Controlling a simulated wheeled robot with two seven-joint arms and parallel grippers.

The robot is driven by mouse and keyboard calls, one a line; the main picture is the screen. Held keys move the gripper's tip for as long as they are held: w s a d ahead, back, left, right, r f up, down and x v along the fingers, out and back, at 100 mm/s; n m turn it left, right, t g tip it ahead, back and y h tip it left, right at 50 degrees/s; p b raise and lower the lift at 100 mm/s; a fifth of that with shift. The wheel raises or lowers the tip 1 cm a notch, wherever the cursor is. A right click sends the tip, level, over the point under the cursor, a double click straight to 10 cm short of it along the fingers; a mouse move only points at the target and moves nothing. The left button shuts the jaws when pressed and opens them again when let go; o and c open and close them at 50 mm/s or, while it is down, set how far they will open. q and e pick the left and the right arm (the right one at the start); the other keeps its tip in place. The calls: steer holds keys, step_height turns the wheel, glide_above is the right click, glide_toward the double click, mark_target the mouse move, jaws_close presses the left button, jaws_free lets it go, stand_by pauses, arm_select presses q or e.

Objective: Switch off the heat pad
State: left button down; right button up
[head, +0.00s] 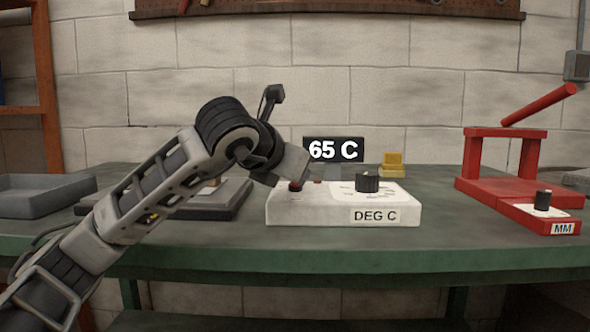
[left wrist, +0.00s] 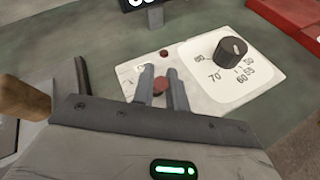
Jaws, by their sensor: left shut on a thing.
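The white control box (head: 300,212), labelled DEG C, stands on the bench with a black dial (head: 367,183) on its right half. The dial and its temperature scale also show in the left wrist view (left wrist: 231,50). My left gripper (head: 293,181) reaches down to the box's left end. In the left wrist view its two fingers (left wrist: 161,74) are closed around a small red switch (left wrist: 160,85). The fingers hide part of the switch and its markings. A display (head: 333,150) behind the box reads 65 C. A dark flat pad (head: 232,207) lies left of the box, partly behind my arm.
A small dark red spot (left wrist: 164,53) sits on the box just beyond the switch. A grey tray (head: 45,200) is at the far left. A red press (head: 490,187) with a raised lever stands at the right. A yellow block (head: 393,163) is behind the box.

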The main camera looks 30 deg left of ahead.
arm_select(q)
steer(key=c, duration=1.4)
jaws_free()
